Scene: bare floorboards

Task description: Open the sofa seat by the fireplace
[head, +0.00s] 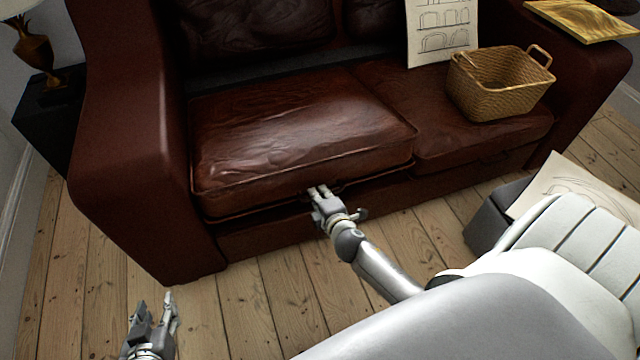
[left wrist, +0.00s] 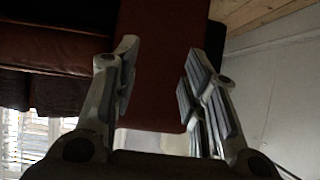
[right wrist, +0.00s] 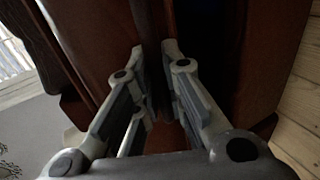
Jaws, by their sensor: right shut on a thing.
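The brown leather sofa has two seat sections. The left seat (head: 300,125) sits a little higher than the right seat (head: 400,95), with a dark strip behind it at the backrest. My right gripper (head: 320,192) is at the lower front edge of the left seat, right of its middle. In the right wrist view its fingers (right wrist: 160,90) are closed on a thin dark red edge of the seat; the exact contact is dim. My left gripper (head: 155,312) is open and empty over the floor, in front of the sofa's left arm. The left wrist view shows its spread fingers (left wrist: 160,85).
A wicker basket (head: 500,82) and a sheet of drawings (head: 441,30) are on the right seat. A wooden board (head: 582,20) lies on the right armrest. A lamp (head: 33,50) stands on a dark side table at left. A grey box (head: 490,215) is on the floor at right. Floorboards in front are clear.

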